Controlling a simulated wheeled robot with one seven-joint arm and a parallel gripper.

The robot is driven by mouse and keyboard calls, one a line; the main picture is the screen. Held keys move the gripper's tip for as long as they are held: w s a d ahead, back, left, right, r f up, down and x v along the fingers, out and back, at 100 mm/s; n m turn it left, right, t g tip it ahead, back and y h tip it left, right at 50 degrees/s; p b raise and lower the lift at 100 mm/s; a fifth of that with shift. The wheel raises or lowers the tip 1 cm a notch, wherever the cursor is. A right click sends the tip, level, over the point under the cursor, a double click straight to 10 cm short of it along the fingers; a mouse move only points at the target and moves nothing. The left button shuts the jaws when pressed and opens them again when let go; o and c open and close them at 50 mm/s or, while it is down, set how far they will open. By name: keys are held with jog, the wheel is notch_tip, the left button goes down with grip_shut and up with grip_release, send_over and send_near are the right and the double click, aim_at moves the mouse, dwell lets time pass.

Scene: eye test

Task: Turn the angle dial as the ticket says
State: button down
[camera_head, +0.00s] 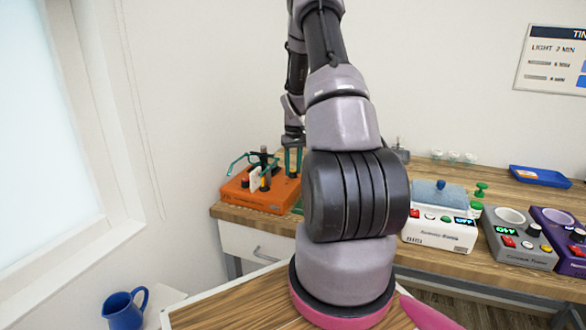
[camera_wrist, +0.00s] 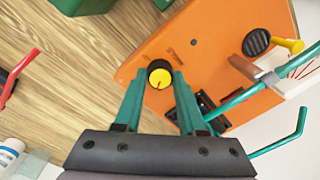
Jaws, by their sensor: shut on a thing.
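The orange device (camera_head: 262,192) sits at the left end of the wooden bench in the head view and fills the right of the wrist view (camera_wrist: 215,55). On it is a black dial with a yellow top (camera_wrist: 160,76) and a thin red line on that top. My gripper (camera_wrist: 158,88) has its teal fingers closed on either side of this dial. In the head view my gripper (camera_head: 292,162) is at the device's right side, partly behind my arm. The dial's scale cannot be read. A small white card (camera_head: 255,177) stands at the device; its writing is too small to read.
Teal bent rods (camera_wrist: 285,70) and a yellow-handled black part (camera_wrist: 257,42) stand on the device. A white unit (camera_head: 438,232), a grey unit (camera_head: 515,245) and a blue tray (camera_head: 540,176) are to the right. A blue jug (camera_head: 124,310) is at lower left. A sign (camera_head: 553,62) hangs on the wall.

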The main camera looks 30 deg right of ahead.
jog(key=m, duration=1.2)
jog(key=shift+a+m, duration=0.1)
jog(key=shift+m, duration=0.3)
jog(key=m, duration=1.1)
jog(key=shift+h, duration=0.3)
jog(key=shift+m, duration=0.4)
jog(key=shift+c, duration=2.4)
grip_release()
